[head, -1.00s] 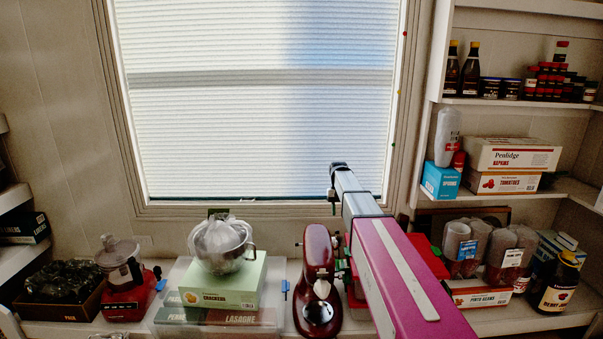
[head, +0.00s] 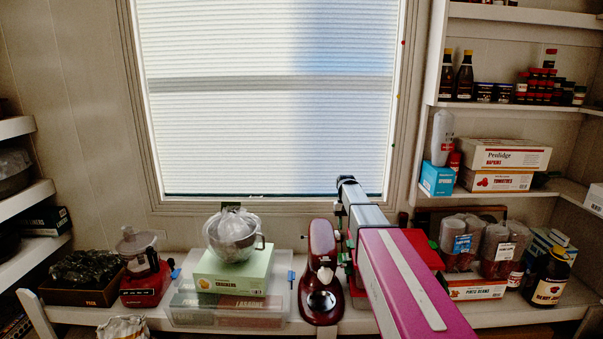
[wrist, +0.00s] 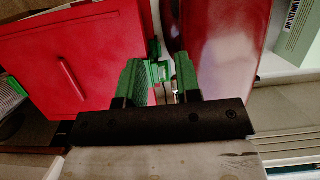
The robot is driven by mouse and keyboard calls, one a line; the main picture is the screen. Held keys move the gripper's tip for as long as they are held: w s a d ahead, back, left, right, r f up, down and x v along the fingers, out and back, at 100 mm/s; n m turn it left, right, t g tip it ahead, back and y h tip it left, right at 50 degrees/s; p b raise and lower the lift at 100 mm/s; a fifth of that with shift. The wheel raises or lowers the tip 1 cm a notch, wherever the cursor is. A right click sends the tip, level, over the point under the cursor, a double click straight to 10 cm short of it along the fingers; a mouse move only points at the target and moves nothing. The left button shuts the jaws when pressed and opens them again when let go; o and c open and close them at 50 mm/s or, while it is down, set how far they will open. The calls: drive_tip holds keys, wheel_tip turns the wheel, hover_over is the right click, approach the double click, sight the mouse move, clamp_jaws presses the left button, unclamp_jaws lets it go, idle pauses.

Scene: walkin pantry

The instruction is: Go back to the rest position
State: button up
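My gripper (wrist: 162,72) shows in the wrist view with its two green fingers apart. I see nothing held between them. It is over the shelf, between a red box (wrist: 75,60) on the left and the glossy dark red stand mixer (wrist: 222,45) on the right. In the head view my pink and grey arm (head: 405,285) reaches forward, right of the red stand mixer (head: 321,270). The arm partly hides the gripper there. I cannot tell whether the fingers touch the mixer or the box.
A clear bin (head: 190,318) carries a green crackers box (head: 232,277) with a metal pot (head: 233,250) on top. A red food processor (head: 144,290) stands farther left. Jars, boxes and bottles fill the right shelves. A blind-covered window (head: 270,100) is behind.

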drive_tip(key=s+f+t, duration=0.1)
drive_tip(key=s+f, duration=0.2)
drive_tip(key=s, duration=0.6)
drive_tip(key=s+f+t, duration=0.1)
drive_tip(key=s+f, duration=0.3)
drive_tip(key=s, duration=0.6)
drive_tip(key=s+f+t, duration=0.1)
drive_tip(key=s+f, duration=0.3)
drive_tip(key=s, duration=0.6)
drive_tip(key=shift+d, duration=0.3)
drive_tip(key=shift+o, duration=0.4)
